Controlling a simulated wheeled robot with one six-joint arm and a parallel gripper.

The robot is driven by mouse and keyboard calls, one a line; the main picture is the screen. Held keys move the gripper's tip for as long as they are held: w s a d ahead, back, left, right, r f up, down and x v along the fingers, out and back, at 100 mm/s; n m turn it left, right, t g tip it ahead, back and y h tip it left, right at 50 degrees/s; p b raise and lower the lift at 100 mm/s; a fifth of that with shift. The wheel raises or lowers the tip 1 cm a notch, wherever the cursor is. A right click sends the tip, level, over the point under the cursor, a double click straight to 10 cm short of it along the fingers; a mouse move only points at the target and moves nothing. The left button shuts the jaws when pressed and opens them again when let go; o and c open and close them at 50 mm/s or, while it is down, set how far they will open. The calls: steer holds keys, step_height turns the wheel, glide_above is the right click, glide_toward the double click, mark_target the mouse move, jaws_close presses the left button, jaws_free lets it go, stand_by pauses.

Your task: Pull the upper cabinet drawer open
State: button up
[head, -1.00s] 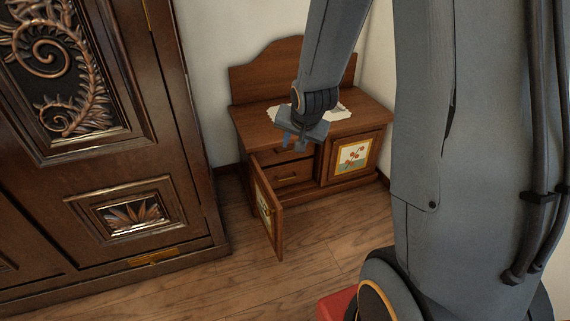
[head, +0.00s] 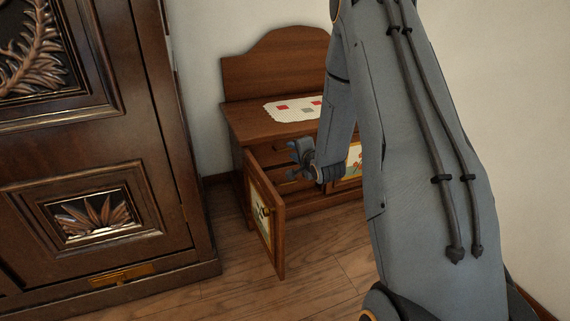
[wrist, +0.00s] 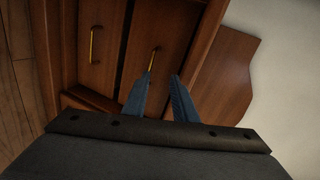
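The small wooden cabinet (head: 240,117) stands against the wall, its left door (head: 264,220) swung open. Behind the door are two drawers, which look shut. The upper drawer (head: 262,153) is partly hidden by my gripper in the head view. In the wrist view, the upper drawer (wrist: 150,35) is the right of the two, and its brass handle (wrist: 153,59) lies just beyond my fingertips, nearer the left finger. The lower drawer's handle (wrist: 93,45) is further left. My gripper (wrist: 160,76) is open and empty; it also shows before the drawers in the head view (head: 293,151).
A large carved armoire (head: 110,170) stands close on the left. The open door stands out left of my gripper. A white cloth (head: 292,110) lies on the cabinet top. Wooden floor (head: 225,265) is clear in front.

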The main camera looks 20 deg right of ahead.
mark_target(285, 149)
steer(key=shift+m+t, duration=0.7)
steer(key=shift+w+d+f+b, duration=0.2)
steer(key=shift+w+f+b, duration=0.85)
steer(key=shift+w, duration=0.55)
steer(key=shift+w+d+f+b, duration=0.2)
steer(key=shift+w+f+b, duration=0.6)
steer(key=shift+w+b, duration=0.6)
steer(key=shift+w+d+f+b, duration=0.2)
steer(key=shift+w+f+b, duration=0.75)
steer(key=shift+w, duration=0.85)
jaws_close()
